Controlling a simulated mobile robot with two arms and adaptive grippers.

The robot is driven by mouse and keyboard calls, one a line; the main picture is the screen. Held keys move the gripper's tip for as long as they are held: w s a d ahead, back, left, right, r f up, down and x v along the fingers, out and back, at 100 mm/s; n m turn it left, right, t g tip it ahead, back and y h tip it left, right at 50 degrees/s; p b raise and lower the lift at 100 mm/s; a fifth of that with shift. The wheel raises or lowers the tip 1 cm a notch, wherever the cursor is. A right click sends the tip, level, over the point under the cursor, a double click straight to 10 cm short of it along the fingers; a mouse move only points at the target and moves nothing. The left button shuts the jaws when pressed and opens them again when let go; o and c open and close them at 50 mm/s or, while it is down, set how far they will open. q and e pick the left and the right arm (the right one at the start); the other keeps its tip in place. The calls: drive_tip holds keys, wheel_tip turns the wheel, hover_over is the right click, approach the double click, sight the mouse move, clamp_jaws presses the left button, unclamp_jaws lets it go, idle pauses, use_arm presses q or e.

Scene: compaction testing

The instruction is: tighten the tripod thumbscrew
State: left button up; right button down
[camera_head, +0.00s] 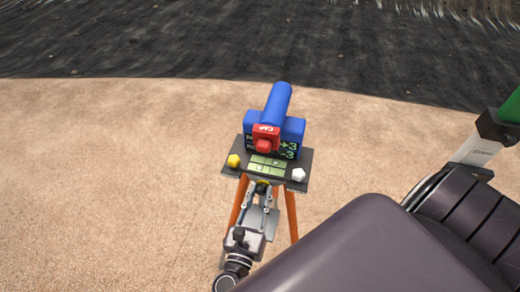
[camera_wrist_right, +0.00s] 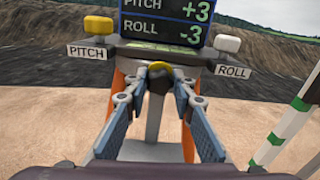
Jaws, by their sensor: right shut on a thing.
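An orange-legged tripod (camera_head: 292,215) stands on sandy ground and carries a dark plate with a blue instrument (camera_head: 277,103). The thumbscrew, a small yellow-and-black knob (camera_wrist_right: 158,68), sits under the plate's front edge; part of it also shows in the head view (camera_head: 263,183). My right gripper (camera_head: 260,192) reaches up from below in front of the tripod. In the right wrist view its fingers (camera_wrist_right: 160,88) are shut on the thumbscrew, one at each side. My left gripper is out of view.
A yellow pitch knob (camera_head: 233,160) and a white roll knob (camera_head: 299,175) sit at the plate's corners. The display (camera_wrist_right: 165,22) reads pitch +3, roll -3. A red cap (camera_head: 265,138) faces forward. A green-and-white pole (camera_wrist_right: 290,120) stands at right. Ground left of the tripod is clear.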

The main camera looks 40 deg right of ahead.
drive_tip(key=shift+m, duration=0.3)
drive_tip(key=m+b, duration=0.1)
drive_tip(key=m, duration=0.2)
drive_tip(key=shift+f+m, duration=0.1)
drive_tip(key=shift+m, duration=0.2)
drive_tip(key=m+b, duration=0.2)
drive_tip(key=m, duration=0.1)
drive_tip(key=shift+s+f+m, duration=0.1)
drive_tip(key=shift+m, duration=0.3)
drive_tip(key=m+b, duration=0.2)
drive_tip(key=m, duration=0.1)
drive_tip(key=shift+m, duration=0.3)
drive_tip(key=m+b, duration=0.3)
drive_tip(key=shift+f+m, duration=0.15)
drive_tip(key=shift+m, duration=0.15)
drive_tip(key=shift+m+b, duration=7.4)
drive_tip(key=shift+b, duration=1.5)
drive_tip(key=c, duration=1.6)
unclamp_jaws()
